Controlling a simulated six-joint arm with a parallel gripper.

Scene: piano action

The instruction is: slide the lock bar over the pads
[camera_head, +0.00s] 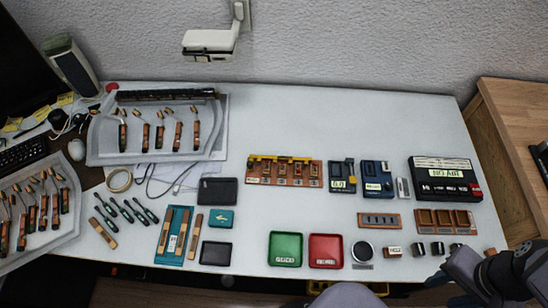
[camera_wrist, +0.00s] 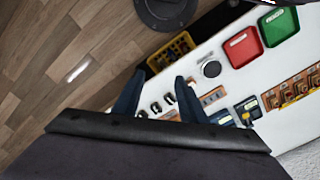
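The yellow lock bar (camera_head: 280,159) lies along the back edge of a long wooden fixture (camera_head: 251,178) in the middle of the table. Several small pale and dark blocks, possibly the pads, sit in the fixture's slots in front of the bar. In the wrist view the fixture shows at the right edge, with the yellow bar (camera_wrist: 299,91) along it, partly cut off. My gripper (camera_wrist: 158,82) is open, its two dark fingers apart with nothing held between them. In the head view my gripper (camera_head: 437,277) is at the table's front right, far from the lock bar.
A black box (camera_head: 445,178), a slotted wooden tray (camera_head: 446,221) and small dark cylinders lie near my arm. Green (camera_head: 286,249) and red (camera_head: 326,250) trays lie at the front. The table's back middle is clear.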

